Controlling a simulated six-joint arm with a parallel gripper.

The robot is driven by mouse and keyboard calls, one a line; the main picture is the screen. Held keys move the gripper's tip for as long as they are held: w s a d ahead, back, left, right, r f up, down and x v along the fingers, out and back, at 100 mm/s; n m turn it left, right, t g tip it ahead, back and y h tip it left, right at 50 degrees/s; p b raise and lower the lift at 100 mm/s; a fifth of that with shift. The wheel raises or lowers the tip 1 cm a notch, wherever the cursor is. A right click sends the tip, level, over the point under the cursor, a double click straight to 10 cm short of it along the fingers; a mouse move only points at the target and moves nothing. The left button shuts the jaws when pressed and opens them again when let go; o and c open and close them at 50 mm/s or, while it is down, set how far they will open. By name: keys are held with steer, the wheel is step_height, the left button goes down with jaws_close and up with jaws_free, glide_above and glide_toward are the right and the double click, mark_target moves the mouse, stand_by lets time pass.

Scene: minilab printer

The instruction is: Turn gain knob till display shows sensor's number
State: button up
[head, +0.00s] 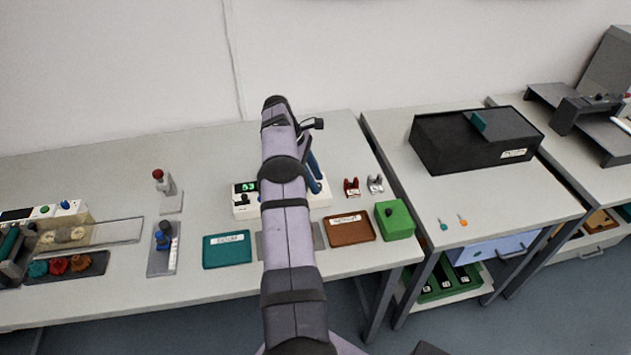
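A white instrument box (241,209) stands on the left table, partly behind my arm. Its small black display (245,187) shows green digits that look like 53. A small dark round part (239,200) sits on the box's front; I cannot tell whether it is the gain knob. A green box (395,222) with a dark knob (389,211) on its face stands at the table's right end. I cannot make out any sensor number. My arm rises through the middle of the view, and my gripper is hidden behind it.
A teal tray (227,262) and a brown tray (350,239) lie near the table's front edge. A red clip (351,187) and a grey clip (375,184) stand behind the brown tray. A blue object (314,176) shows beside my arm. A black box (460,150) stands on the right table.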

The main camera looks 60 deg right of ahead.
steer(key=p+v, duration=0.1)
steer(key=v, duration=0.4)
steer(key=shift+s, duration=0.15)
steer(key=p+v, duration=0.1)
steer(key=p, duration=0.4)
steer(key=shift+r, duration=0.25)
steer(key=shift+a+p, duration=0.1)
steer(key=shift+p, duration=0.35)
steer(key=shift+f, duration=0.1)
